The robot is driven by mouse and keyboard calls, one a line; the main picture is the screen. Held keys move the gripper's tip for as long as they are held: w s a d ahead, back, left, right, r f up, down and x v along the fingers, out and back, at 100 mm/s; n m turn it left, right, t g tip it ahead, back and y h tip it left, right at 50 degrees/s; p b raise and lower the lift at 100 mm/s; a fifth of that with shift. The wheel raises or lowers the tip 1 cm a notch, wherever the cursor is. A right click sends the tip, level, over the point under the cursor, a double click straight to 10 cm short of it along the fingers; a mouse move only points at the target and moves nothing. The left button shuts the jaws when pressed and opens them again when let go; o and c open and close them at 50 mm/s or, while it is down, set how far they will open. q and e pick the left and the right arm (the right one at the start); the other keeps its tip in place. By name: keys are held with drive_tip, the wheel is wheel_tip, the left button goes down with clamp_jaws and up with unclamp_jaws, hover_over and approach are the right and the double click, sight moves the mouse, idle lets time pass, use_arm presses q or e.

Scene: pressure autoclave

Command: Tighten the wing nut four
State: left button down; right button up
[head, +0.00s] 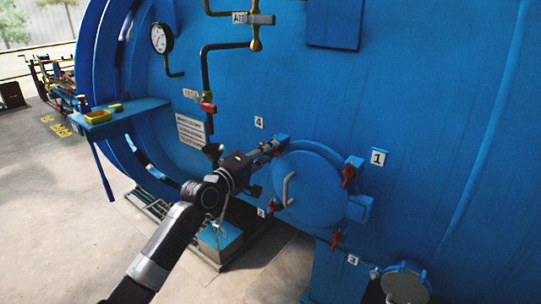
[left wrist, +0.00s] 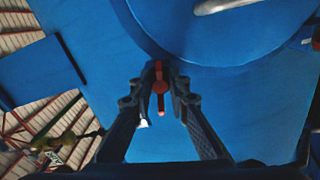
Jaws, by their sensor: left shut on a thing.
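Wing nut four is a small red nut (left wrist: 160,88) at the rim of the round blue hatch (head: 311,190). In the left wrist view it sits between the two fingers of my left gripper (left wrist: 157,92). My left gripper (head: 272,148) reaches the upper-left edge of the hatch, just below the label "4" (head: 258,122), and is shut on the nut. In the head view the gripper hides the nut. The hatch lies closed against the vessel, with a curved handle (head: 288,188) on its face. My right gripper is not in view.
Other red wing nuts sit at the hatch's upper right (head: 348,174), bottom (head: 336,239) and lower left (head: 276,207). A red-handled valve (head: 207,106) and pipe stand above my left arm. A blue shelf (head: 130,117) juts out at the left.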

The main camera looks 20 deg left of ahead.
use_arm(q)
drive_tip(key=shift+w+a+f+m+b, duration=0.15)
drive_tip(key=shift+m+b, duration=0.4)
drive_tip(key=shift+m, duration=2)
drive_tip(key=shift+s+a+f+m+b, duration=0.1)
drive_tip(key=shift+m+b, duration=0.4)
drive_tip(key=shift+m, duration=2)
drive_tip(key=shift+w+a+f+m+b, duration=0.15)
drive_tip(key=shift+m+b, duration=0.4)
drive_tip(key=shift+m, duration=2)
drive_tip(key=shift+s, duration=0.1)
drive_tip(key=shift+d, duration=0.1)
drive_tip(key=c, duration=1.8)
unclamp_jaws()
drive_tip(key=shift+c, duration=0.2)
drive_tip(key=shift+r, duration=0.1)
drive_tip(key=v, duration=1.2)
